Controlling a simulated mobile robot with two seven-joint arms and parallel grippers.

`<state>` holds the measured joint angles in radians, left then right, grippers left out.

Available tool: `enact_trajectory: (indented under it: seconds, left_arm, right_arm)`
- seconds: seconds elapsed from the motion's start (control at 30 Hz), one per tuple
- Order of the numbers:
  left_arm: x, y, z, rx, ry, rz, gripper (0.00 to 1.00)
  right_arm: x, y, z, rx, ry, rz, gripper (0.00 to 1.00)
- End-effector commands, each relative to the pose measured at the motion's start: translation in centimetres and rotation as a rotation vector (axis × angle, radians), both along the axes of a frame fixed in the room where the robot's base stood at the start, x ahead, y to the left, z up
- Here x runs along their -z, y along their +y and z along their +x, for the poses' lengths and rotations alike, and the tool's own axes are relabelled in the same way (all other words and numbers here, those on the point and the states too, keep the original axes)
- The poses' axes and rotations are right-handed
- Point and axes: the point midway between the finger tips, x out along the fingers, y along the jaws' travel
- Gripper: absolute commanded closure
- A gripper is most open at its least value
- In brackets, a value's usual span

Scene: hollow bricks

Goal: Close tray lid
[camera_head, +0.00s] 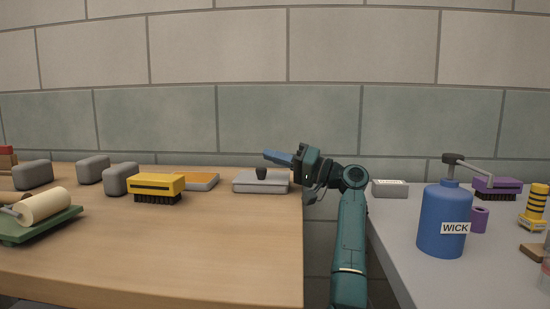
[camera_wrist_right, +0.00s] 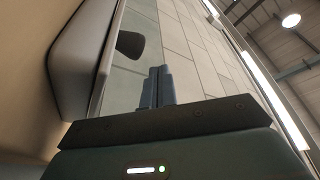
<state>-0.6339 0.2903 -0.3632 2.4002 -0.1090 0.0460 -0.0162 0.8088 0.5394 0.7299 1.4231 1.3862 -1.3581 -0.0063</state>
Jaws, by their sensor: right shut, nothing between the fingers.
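A low grey tray (camera_head: 261,187) with a dark knob (camera_head: 261,173) on top sits near the back right of the wooden table. The lid appears to lie flat on it; I cannot tell whether a gap is left. My right gripper (camera_head: 267,155) is shut and empty, its blue fingers pointing left, above the tray and close over the knob without visible contact. In the right wrist view the shut fingers (camera_wrist_right: 157,86) show beside the grey tray (camera_wrist_right: 84,55) and the knob (camera_wrist_right: 130,45), apart from both. My left gripper is not in view.
Left of the tray are an orange-topped pad (camera_head: 196,180), a yellow brush (camera_head: 156,187), several grey blocks (camera_head: 120,179) and a roller on a green tray (camera_head: 40,225). A gap separates the grey table, with a blue bottle (camera_head: 443,218) and a small grey box (camera_head: 390,189).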

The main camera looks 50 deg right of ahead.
Motion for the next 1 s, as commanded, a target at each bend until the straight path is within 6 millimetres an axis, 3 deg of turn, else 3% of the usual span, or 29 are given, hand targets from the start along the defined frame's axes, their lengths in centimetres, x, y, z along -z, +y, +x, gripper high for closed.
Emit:
enact_trajectory:
  seconds: [0.27, 0.5, 0.7, 1.0]
  left_arm:
    - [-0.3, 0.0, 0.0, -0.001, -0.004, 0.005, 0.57]
    - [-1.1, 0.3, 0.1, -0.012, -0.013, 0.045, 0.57]
    - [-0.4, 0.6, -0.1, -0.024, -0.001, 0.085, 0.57]
    - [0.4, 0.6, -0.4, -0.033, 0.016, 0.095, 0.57]
  right_arm:
    - [-0.7, 0.0, 0.0, 0.001, -0.001, 0.0, 1.0]
    - [-5.2, -0.1, -0.1, 0.002, -0.003, -0.003, 1.0]
    - [-8.6, -0.1, 0.0, 0.001, -0.001, -0.001, 1.0]
    - [-10.1, 0.0, 0.0, 0.0, 0.0, 0.0, 1.0]
